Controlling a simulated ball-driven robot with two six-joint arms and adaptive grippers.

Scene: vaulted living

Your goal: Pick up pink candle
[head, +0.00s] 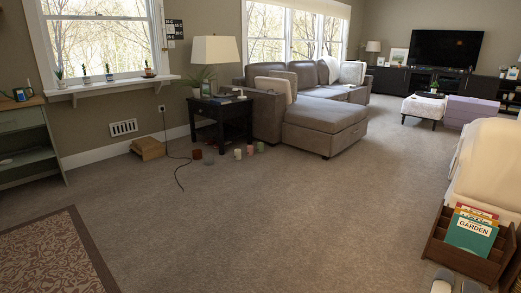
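A small pink candle (250,150) stands on the carpet in the head view, just right of the black side table (222,110) and in front of the sofa. It is small and far off. A cream candle (237,154) is close to its left and a green candle (260,146) close to its right. A reddish-brown candle (197,154) and a grey-green candle (209,159) stand farther left, by the table legs.
The carpet (265,215) between me and the candles is open. A dark cord (181,172) and a cardboard-brown box (148,148) lie left of the table. The sofa (325,128) stands behind. A wooden book rack (465,255) is at right, a patterned rug (55,255) at left.

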